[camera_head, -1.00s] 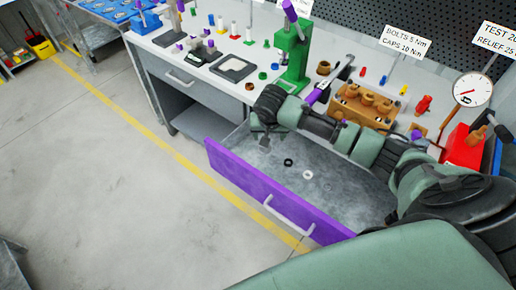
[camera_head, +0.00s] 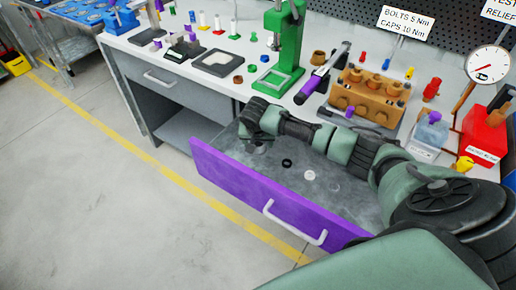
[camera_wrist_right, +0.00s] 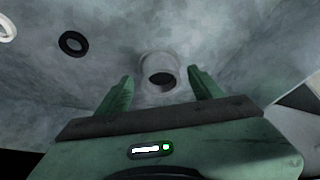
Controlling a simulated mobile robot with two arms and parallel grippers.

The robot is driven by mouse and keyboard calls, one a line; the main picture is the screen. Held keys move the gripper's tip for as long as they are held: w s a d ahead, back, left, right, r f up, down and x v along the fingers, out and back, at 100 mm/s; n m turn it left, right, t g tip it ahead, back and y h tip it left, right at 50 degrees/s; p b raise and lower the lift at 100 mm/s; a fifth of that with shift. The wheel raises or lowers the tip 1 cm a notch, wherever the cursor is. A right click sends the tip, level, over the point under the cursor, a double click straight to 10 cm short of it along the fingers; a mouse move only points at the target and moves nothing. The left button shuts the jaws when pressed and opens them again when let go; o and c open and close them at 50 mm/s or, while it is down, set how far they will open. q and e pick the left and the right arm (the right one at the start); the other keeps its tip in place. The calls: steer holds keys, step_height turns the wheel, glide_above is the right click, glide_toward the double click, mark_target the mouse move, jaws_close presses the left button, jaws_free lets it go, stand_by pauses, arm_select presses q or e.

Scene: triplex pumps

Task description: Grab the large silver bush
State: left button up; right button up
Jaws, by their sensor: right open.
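The large silver bush (camera_wrist_right: 158,72) lies in the open purple-fronted drawer (camera_head: 230,183). In the right wrist view it is a short pale metal cylinder with a dark bore, just beyond and between the tips of my right gripper. My right gripper (camera_wrist_right: 158,82) is open and empty, with a green finger on either side of the bush's near end. In the head view my right gripper (camera_head: 258,142) reaches down into the drawer's far left part and hides most of the bush. My left gripper is out of view.
A black ring (camera_head: 287,162) and a white ring (camera_head: 309,175) lie in the drawer to the right of the gripper. The bench above holds a green press (camera_head: 280,75), a bronze valve block (camera_head: 368,98) and a gauge (camera_head: 488,64). The drawer front has a pale handle (camera_head: 293,225).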

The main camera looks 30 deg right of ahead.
mark_target(258, 146)
steer(key=shift+x, duration=1.25)
jaws_close()
steer(key=shift+a, duration=0.1)
steer(key=shift+r, duration=0.15)
